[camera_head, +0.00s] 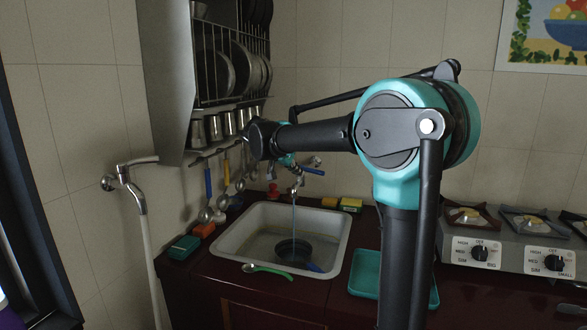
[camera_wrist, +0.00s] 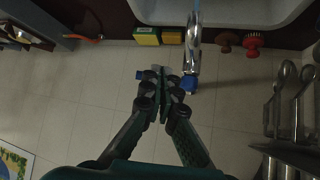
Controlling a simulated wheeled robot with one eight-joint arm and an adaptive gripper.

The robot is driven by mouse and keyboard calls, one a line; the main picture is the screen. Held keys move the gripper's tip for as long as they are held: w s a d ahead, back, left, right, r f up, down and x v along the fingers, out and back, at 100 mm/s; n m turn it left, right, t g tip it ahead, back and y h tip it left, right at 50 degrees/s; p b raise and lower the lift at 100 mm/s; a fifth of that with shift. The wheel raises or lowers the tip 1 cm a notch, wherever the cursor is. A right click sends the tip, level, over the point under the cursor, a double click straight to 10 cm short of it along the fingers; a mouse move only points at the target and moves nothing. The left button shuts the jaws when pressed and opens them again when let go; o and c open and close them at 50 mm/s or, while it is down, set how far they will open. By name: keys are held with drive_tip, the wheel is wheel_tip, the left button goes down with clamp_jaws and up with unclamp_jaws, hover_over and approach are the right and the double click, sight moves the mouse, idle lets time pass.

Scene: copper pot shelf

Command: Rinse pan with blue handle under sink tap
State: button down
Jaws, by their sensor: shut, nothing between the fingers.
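A dark pan (camera_head: 291,250) sits in the white sink (camera_head: 342,230), its blue handle (camera_head: 314,268) pointing to the front right. A thin stream of water (camera_head: 294,218) falls from the sink tap into the pan. The tap (camera_head: 296,182) is on the back wall and has a blue lever (camera_head: 313,171). In the wrist view the tap's metal body (camera_wrist: 194,45) and a blue part (camera_wrist: 187,84) show just right of my gripper (camera_wrist: 165,78). My gripper is shut and empty beside the tap; whether it touches the tap is unclear. The pan is out of the wrist view.
A green-handled utensil (camera_head: 268,271) lies on the sink's front rim. A teal tray (camera_head: 365,272) is right of the sink, near a stove (camera_head: 510,255). Utensils (camera_head: 208,185) hang on the left wall under a rack (camera_head: 232,75). A second tap (camera_head: 130,185) is at left.

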sight(317, 171)
drive_tip(key=w+d+f, duration=0.2)
drive_tip(key=w+d, duration=0.3)
drive_tip(key=shift+w+f, duration=0.15)
drive_tip(key=shift+w, duration=0.1)
drive_tip(key=shift+w+d+n+t+y, duration=0.1)
drive_tip(key=shift+d+n+t+y, duration=0.25)
drive_tip(key=shift+d+n, duration=0.25)
drive_tip(key=shift+w+d, duration=0.6)
drive_tip(key=shift+d, duration=0.15)
drive_tip(key=v, duration=1.2)
